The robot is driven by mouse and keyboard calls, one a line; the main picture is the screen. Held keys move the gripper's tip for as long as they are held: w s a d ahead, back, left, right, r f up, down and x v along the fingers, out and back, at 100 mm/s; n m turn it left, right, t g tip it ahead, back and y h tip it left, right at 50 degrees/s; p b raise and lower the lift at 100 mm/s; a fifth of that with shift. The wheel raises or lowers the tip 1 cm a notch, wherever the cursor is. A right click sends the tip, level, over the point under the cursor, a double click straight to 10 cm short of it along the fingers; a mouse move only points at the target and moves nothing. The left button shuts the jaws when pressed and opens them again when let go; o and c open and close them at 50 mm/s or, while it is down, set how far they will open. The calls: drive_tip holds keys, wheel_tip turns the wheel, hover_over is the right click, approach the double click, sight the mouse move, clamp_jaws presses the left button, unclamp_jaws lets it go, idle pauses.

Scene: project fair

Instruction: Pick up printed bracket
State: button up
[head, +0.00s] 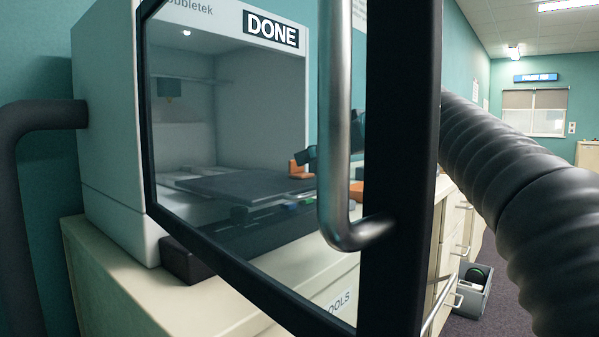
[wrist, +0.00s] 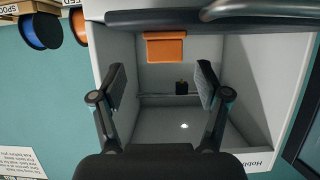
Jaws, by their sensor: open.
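The printed bracket is an orange L-like piece (head: 298,169), seen through the clear door in the head view. It stands near the right end of the dark print bed (head: 235,186) of the printer (head: 110,130). My gripper (head: 308,156) is beside the bracket there, partly hidden by the door handle. In the wrist view the bracket (wrist: 165,48) shows as an orange block just beyond the fingertips. My gripper (wrist: 160,84) is open there, one finger on each side, with nothing between them. Whether a finger touches the bracket cannot be told.
The swung-out door's dark frame (head: 402,150) and metal handle (head: 337,130) stand close in front. A small nozzle part (wrist: 182,87) hangs inside the chamber. Spools (wrist: 40,30) stand outside the printer. A grey bin (head: 472,290) is on the floor.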

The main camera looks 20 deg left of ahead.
drive_tip(key=shift+s+x, duration=0.1)
drive_tip(key=shift+x, duration=1.3)
drive_tip(key=shift+s+x, duration=0.15)
drive_tip(key=shift+x, duration=1.3)
drive_tip(key=c, duration=0.9)
